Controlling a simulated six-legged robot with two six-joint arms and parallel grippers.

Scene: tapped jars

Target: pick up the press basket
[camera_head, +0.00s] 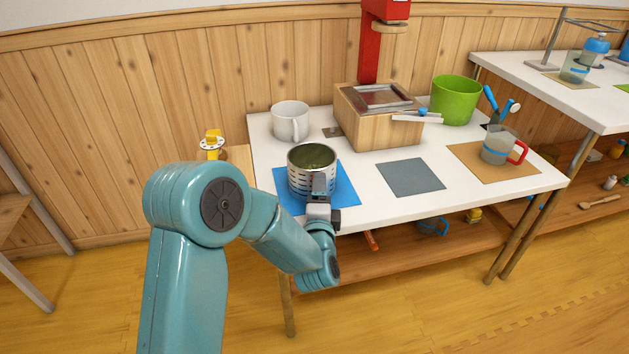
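The press basket (299,181) is a silver metal cylinder with slotted walls and an open top. Something greenish shows inside it. It stands upright at the blue mat (343,190) on the left part of the white table. My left gripper (319,184) is at the front right side of the basket, with its fingers pointing up along the wall near the rim. It hides part of that wall. I cannot tell whether the fingers are closed on the wall. My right gripper is not in view.
A white mug (290,121) stands behind the basket. A wooden box (379,122) with a metal tray top and a red press column (370,45) is to the right. A green bucket (456,99), a grey mat (410,177) and a measuring jug (497,149) are further right.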

